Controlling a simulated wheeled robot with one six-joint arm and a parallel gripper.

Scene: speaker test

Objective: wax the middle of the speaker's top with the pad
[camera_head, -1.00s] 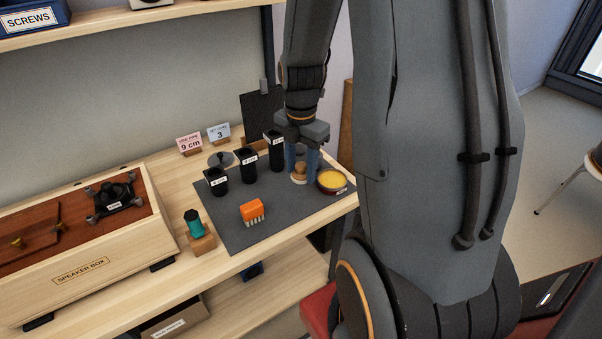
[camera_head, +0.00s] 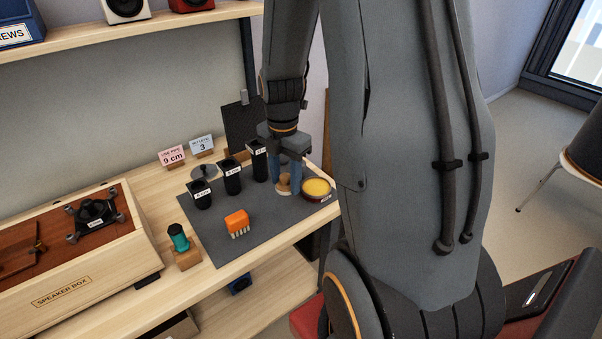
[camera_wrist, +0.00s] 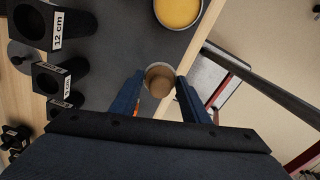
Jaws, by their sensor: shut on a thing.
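The pad (camera_head: 284,181), with a round wooden knob, is between the blue fingers of my gripper (camera_head: 285,188), at the right part of the dark mat. My gripper is shut on it; the pad's knob and pale rim also show in the wrist view (camera_wrist: 160,76). I cannot tell whether the pad touches the mat. The speaker box (camera_head: 75,285) stands at the left of the bench, with a reddish-brown top panel (camera_head: 62,239) and a black, labelled four-armed part (camera_head: 96,214) on it. The left end of the box is out of view.
A tin of yellow wax (camera_head: 317,187) sits just right of the pad. Labelled black cups (camera_head: 232,180), an orange brush (camera_head: 237,223) and a teal-topped item on a wooden block (camera_head: 181,244) stand between gripper and box. Two small cards (camera_head: 172,155) stand behind. A shelf runs above.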

